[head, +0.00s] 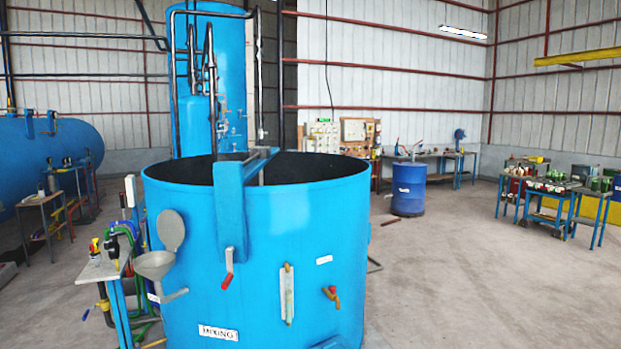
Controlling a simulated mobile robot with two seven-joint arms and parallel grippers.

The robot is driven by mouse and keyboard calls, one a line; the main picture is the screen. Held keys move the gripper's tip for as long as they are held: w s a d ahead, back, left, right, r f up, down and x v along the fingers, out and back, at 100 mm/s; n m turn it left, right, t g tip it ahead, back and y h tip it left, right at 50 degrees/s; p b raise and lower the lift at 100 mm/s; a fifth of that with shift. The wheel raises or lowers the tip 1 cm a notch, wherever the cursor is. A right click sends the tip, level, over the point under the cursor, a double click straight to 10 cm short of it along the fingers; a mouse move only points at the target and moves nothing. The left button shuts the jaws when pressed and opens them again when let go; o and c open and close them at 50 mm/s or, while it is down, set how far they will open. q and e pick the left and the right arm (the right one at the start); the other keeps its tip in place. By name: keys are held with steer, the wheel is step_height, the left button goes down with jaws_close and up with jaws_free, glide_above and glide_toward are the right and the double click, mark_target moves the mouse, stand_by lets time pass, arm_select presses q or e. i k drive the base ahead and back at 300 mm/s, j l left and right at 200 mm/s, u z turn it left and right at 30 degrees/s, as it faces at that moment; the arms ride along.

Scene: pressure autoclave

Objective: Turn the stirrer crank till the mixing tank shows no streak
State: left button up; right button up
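The mixing tank (300,235) is a large open blue drum in the middle of the head view, with a "MIXING" label (219,332) low on its front. The stirrer crank (227,275) hangs from a blue bracket (230,210) on the tank's front and has a red grip at its lower end. A narrow upright sight gauge (287,294) on the tank wall looks pale greenish; I cannot tell whether it shows a streak. The liquid inside the tank is hidden by the rim. Neither of my grippers is in view.
A funnel (155,265) with a spout juts from the tank's left front. A side table (104,267) with hoses stands left. A blue barrel (408,190) and workbenches (555,190) stand behind right.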

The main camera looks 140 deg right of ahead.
mark_target(229, 251)
steer(key=z, duration=4.35)
steer(key=i+j, duration=0.15)
steer(key=i, duration=0.3)
steer(key=i+j+z, duration=0.1)
steer(key=i, duration=0.35)
steer(key=i+j, duration=0.2)
steer(key=i, duration=0.25)
